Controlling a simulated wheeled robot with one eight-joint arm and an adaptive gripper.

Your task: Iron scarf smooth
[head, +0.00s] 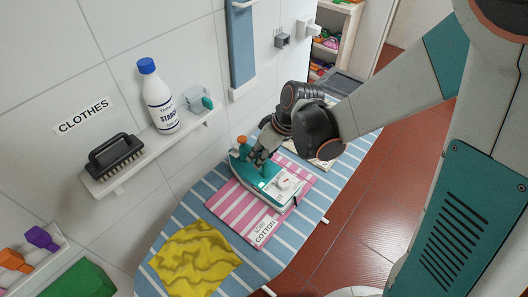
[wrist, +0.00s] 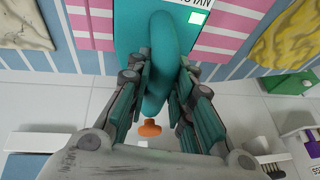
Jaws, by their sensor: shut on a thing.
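The pink-and-white striped scarf (head: 228,208) lies on the blue striped ironing board (head: 340,185), with a cotton label at its front corner. Its visible parts look flat; the part under the iron is hidden. The teal and white iron (head: 285,190) rests on the scarf. My gripper (head: 262,160) is shut on the iron's handle from above. In the wrist view the teal handle (wrist: 160,60) sits between my two fingers (wrist: 160,85), with scarf showing on both sides and an orange knob (wrist: 150,128) below.
A yellow crumpled cloth (head: 195,260) lies at the board's near end, and a pale cloth (wrist: 24,24) lies beyond the scarf. The wall shelf holds a brush (head: 115,155) and a starch bottle (head: 158,98) beside the board. Red tiled floor is open at right.

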